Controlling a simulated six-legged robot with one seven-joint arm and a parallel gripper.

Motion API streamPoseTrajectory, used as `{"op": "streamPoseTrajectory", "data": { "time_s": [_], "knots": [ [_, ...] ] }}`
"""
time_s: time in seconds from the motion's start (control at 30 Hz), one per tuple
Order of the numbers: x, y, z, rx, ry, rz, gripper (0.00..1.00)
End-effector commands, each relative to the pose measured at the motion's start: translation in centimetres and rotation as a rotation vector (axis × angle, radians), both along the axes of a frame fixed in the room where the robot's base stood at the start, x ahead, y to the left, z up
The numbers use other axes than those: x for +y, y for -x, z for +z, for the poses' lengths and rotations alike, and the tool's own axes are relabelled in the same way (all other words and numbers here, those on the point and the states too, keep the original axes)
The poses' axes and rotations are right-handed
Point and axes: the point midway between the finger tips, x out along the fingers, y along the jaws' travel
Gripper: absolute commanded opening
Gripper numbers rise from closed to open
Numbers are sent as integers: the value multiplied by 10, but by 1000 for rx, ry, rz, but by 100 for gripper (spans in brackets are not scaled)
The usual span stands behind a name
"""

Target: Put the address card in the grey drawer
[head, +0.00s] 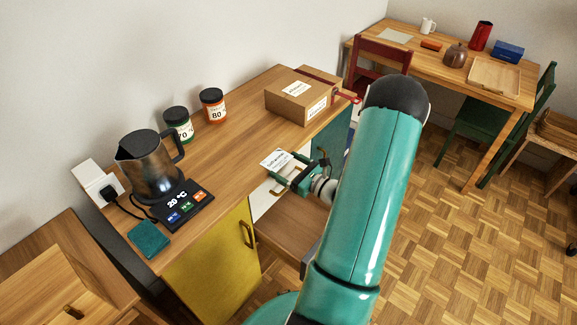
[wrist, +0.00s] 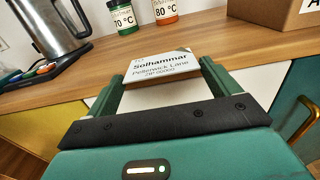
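The address card (head: 274,158) is a white card with dark print, lying at the front edge of the wooden counter. It shows large in the wrist view (wrist: 160,66), between my green fingers. My gripper (head: 283,167) is at the counter edge with its fingers spread, one at each side of the card; I see no clear grip on it. In the wrist view my gripper (wrist: 163,80) points at the card. Below, a grey front (head: 311,256) and a wooden inside (head: 290,228) look like the grey drawer, pulled out. My arm hides part of it.
On the counter (head: 228,150) stand a kettle (head: 148,160), two jars and a cardboard box (head: 299,98). A yellow door (head: 220,265) is left of the drawer. A table (head: 450,68) with chairs stands at the back right.

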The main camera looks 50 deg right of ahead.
Motion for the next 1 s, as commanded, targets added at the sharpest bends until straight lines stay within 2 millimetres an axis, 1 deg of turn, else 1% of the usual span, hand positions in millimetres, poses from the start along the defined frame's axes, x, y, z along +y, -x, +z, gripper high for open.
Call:
{"op": "streamPoseTrajectory", "data": {
  "time_s": [0.07, 0.3, 0.43, 0.57, 0.9, 1.0],
  "knots": [
    [0, 0, 0, 0, 1, 0, 100],
    [0, 1, 1, 0, 1, 0, 100],
    [-2, 12, 0, 2, 1, -1, 100],
    [-4, 35, 2, 1, 1, -3, 100],
    [-10, 109, 3, 1, 0, -3, 100],
    [-11, 124, 3, 1, 1, -2, 100]
  ]
}}
